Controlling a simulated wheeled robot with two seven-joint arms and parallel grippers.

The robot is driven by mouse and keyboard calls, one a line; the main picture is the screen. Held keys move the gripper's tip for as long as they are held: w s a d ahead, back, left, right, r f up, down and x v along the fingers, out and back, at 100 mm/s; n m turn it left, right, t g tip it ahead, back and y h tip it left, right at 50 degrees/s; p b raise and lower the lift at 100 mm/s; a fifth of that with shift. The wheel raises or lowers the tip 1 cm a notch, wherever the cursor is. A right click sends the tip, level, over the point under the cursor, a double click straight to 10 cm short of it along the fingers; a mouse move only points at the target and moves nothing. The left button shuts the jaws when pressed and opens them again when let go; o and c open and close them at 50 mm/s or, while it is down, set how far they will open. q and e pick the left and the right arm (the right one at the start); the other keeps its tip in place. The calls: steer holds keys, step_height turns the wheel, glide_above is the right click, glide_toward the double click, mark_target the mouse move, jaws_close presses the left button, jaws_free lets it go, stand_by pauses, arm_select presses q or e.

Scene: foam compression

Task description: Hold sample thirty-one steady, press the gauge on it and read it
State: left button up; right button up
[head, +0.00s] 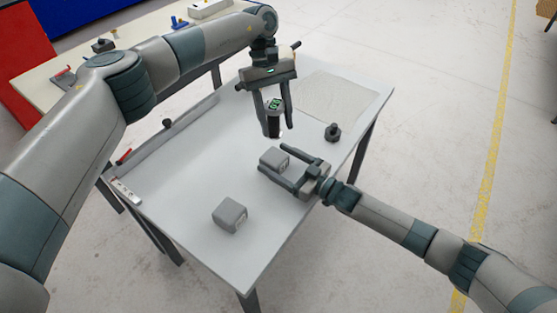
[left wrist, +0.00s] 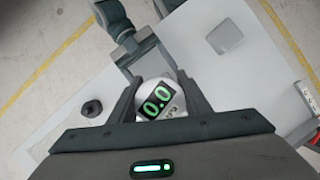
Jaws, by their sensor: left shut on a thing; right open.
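In the left wrist view the gauge (left wrist: 158,101) reads 0.0. A grey block (head: 273,158) lies on the table below and near the gauge, apart from it. My right gripper (head: 272,159) is open, with one finger along each side of this block. A second grey block (head: 229,215) sits nearer the front, also seen in the left wrist view (left wrist: 224,37). The labels on both blocks are too small to read.
A black knobbed object (head: 333,132) stands near the right edge of the white table (head: 190,180). A pale flat sheet (head: 335,98) lies at the back. The left middle is clear.

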steer(key=shift+d, duration=0.1)
steer(key=v, duration=1.2)
stand_by(0.6)
